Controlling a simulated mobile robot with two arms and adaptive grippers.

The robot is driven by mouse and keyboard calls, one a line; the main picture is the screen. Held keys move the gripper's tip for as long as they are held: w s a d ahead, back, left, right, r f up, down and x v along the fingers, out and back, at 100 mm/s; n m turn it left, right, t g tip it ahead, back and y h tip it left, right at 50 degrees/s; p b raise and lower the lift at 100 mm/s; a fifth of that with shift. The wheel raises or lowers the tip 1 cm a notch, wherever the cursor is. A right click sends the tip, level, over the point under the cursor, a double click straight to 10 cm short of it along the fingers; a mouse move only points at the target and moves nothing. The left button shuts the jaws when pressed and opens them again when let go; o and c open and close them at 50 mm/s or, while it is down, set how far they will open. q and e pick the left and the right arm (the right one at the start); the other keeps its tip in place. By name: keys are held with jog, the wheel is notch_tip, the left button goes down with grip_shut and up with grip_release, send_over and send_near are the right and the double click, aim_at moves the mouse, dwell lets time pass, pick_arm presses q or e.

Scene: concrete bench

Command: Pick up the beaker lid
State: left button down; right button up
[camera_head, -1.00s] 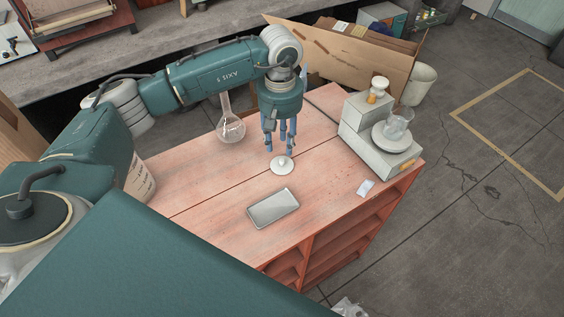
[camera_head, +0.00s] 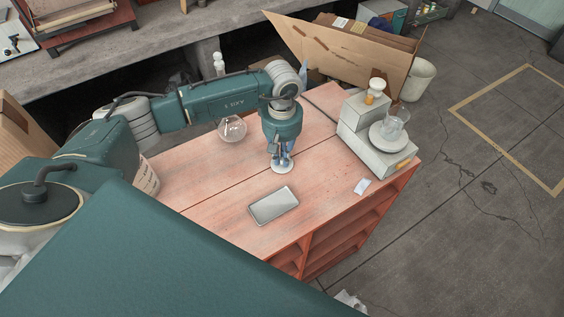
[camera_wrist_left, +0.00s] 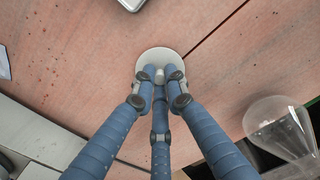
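The beaker lid is a small white disc with a knob (camera_head: 279,169), on the reddish bench top (camera_head: 225,190). In the left wrist view the lid (camera_wrist_left: 158,56) lies flat under my fingertips. My left gripper (camera_head: 281,160) points down over it. In the left wrist view its three blue fingers (camera_wrist_left: 160,78) are drawn in closely around the knob and appear to touch it. The lid shows no clear gap above the bench. The beaker (camera_head: 394,122) stands on the white dish of the grey device at the right. My right gripper is not in view.
A grey flat tablet-like object (camera_head: 274,205) lies in front of the lid. A round glass flask (camera_head: 232,129) stands left of the gripper. The grey device (camera_head: 375,150) and a small white piece (camera_head: 362,186) are on the right. The bench front is open.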

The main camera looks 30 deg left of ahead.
aim_at(282, 159)
pick_arm(q)
jog(key=shift+r, duration=0.15)
notch_tip(282, 159, up, 23)
jog(key=b, duration=0.3)
dwell(0.8)
jog(key=shift+w, duration=0.1)
